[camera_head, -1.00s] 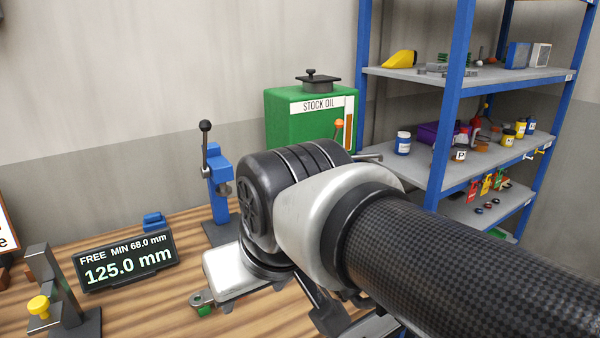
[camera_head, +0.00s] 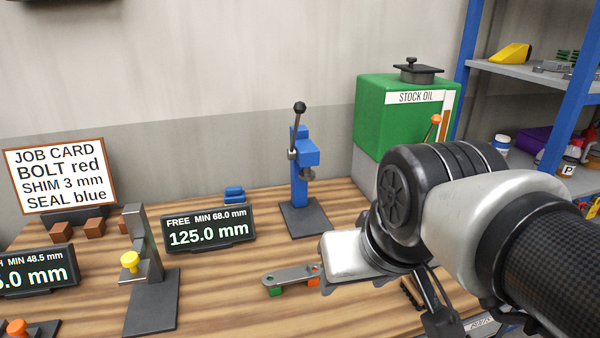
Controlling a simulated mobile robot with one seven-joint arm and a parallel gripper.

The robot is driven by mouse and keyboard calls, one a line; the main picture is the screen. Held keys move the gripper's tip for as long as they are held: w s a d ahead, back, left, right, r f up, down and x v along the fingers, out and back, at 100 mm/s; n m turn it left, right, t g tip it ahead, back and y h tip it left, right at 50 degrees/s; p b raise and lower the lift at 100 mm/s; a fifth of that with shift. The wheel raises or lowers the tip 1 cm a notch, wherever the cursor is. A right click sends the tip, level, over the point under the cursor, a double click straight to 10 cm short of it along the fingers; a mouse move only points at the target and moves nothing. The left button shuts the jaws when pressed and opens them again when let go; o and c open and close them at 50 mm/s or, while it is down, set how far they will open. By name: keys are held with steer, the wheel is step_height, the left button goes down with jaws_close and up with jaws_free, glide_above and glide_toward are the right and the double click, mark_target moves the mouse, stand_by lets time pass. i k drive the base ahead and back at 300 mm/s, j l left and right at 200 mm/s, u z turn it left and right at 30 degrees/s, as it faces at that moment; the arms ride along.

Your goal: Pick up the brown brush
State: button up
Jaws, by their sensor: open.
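I cannot make out a brown brush for certain. A small dark toothed thing (camera_head: 411,293) lies on the bench beside my gripper, partly hidden by my arm; I cannot tell whether it is the brush. My gripper (camera_head: 440,318) is low at the right, over the front of the bench, mostly hidden behind my own wrist. It is open, and nothing shows held in it.
A grey link (camera_head: 291,275) with green and orange ends lies mid-bench. A blue press (camera_head: 304,160), a green oil tank (camera_head: 385,118) and a display (camera_head: 210,232) stand behind. A stand with a yellow knob (camera_head: 150,290) is at left. Blue shelving (camera_head: 470,60) is at right.

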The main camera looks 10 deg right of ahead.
mark_target(408, 283)
steer(key=z, duration=0.95)
steer(key=i+l+u, duration=0.1)
steer(key=l+u, duration=0.65)
steer(key=l, duration=0.2)
steer(key=l+u, duration=0.4)
steer(key=l, duration=0.1)
